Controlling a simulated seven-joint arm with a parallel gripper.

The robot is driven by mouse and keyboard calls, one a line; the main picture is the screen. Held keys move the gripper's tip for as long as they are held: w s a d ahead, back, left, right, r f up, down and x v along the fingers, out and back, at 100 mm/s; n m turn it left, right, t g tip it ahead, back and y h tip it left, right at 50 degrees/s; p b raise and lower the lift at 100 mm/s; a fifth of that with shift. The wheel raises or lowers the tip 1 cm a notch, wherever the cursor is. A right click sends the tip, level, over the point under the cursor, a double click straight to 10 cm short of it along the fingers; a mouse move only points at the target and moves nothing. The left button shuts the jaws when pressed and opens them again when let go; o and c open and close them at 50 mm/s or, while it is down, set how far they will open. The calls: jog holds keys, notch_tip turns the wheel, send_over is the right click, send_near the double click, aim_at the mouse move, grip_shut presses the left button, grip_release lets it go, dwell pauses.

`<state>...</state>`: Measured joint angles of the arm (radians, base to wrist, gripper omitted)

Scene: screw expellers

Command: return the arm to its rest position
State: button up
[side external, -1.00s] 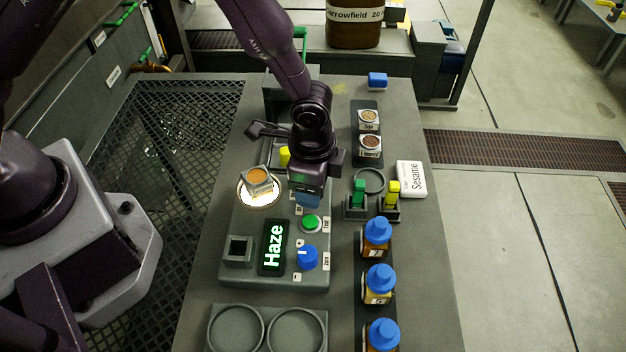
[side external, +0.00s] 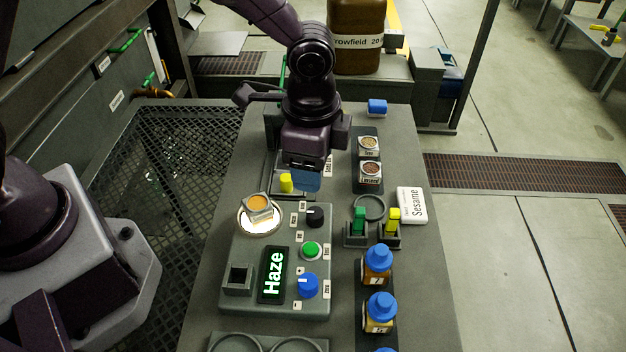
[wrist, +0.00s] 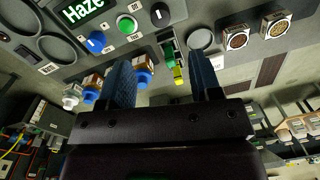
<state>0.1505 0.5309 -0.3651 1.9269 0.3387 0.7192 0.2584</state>
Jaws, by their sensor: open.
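My gripper (side external: 304,182) hangs above the far part of the bench (side external: 225,290), beyond the grey control panel (side external: 240,304). In the wrist view the two blue fingers of my gripper (wrist: 165,78) stand apart with nothing held between them. In the side view its fingertips are near a yellow block (side external: 286,183), partly in front of the fixture there. I cannot tell how high they are above it. A small square cup of orange content (side external: 258,203) sits on a lit round plate at the panel's left. The display (side external: 273,275) reads "Haze".
Blue-capped bottles (side external: 377,264) stand in a row at the right. Green (side external: 359,220) and yellow (side external: 393,220) pieces stand in holders beside a white Sesame box (side external: 411,205). Two sample cups (side external: 369,171) are farther back. A large brown container (side external: 356,50) stands behind the bench.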

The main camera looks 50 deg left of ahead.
jog(key=shift+r, duration=0.6)
jog(key=s+a+r+n+t, duration=0.5)
jog(key=s+a+r+n, duration=0.6)
jog(key=s+a+r, duration=0.4)
notch_tip(320, 180, up, 3)
jog(key=shift+s+a, duration=0.35)
jog(key=shift+a, duration=0.3)
jog(key=shift+c, duration=0.2)
dwell(0.5)
